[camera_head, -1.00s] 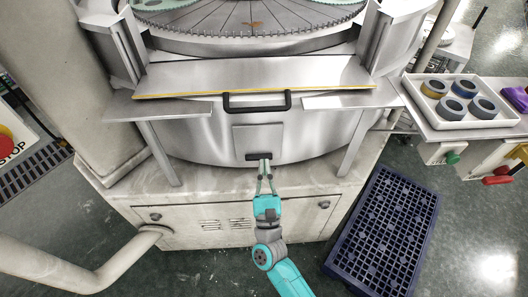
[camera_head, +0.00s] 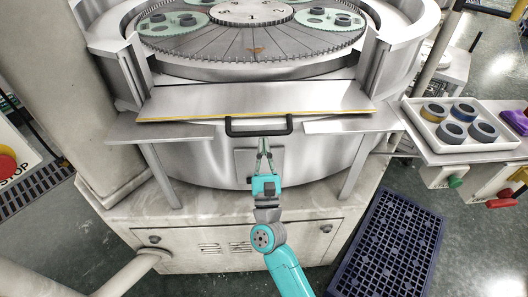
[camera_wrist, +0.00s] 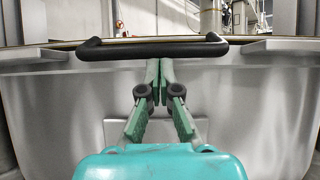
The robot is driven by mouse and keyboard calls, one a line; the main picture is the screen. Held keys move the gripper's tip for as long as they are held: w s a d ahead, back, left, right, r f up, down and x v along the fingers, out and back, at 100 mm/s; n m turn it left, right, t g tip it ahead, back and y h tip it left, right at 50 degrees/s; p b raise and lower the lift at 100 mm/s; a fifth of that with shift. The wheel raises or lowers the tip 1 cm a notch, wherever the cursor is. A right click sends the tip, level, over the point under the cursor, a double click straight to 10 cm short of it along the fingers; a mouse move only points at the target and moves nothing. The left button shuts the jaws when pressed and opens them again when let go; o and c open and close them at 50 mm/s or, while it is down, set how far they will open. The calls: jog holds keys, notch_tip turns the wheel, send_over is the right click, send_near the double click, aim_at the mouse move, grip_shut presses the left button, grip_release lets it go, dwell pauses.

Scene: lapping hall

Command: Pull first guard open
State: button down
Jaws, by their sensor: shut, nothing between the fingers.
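The guard (camera_head: 255,98) is a grey metal plate with a yellow strip along its front edge, at the front of the round lapping machine. A black bar handle (camera_head: 258,131) is fixed at its front; the handle also crosses the upper part of the wrist view (camera_wrist: 150,50). My gripper (camera_head: 264,143) is shut and empty. Its fingertips sit just below the middle of the handle in both views; in the wrist view they meet close under the bar (camera_wrist: 159,62). I cannot tell whether they touch it.
The toothed lapping plate (camera_head: 250,45) with green carriers lies behind the guard. Metal ledges (camera_head: 350,125) flank the handle. A white tray (camera_head: 410,112) of rings stands on a side bench at right. A dark blue pallet (camera_head: 390,245) lies on the floor at lower right.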

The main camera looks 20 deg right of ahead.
aim_at(264, 135)
jog(key=shift+r, duration=0.1)
jog(key=r, duration=0.5)
jog(key=shift+s+a, duration=0.1)
jog(key=shift+s, duration=0.2)
jog(key=shift+f, duration=0.1)
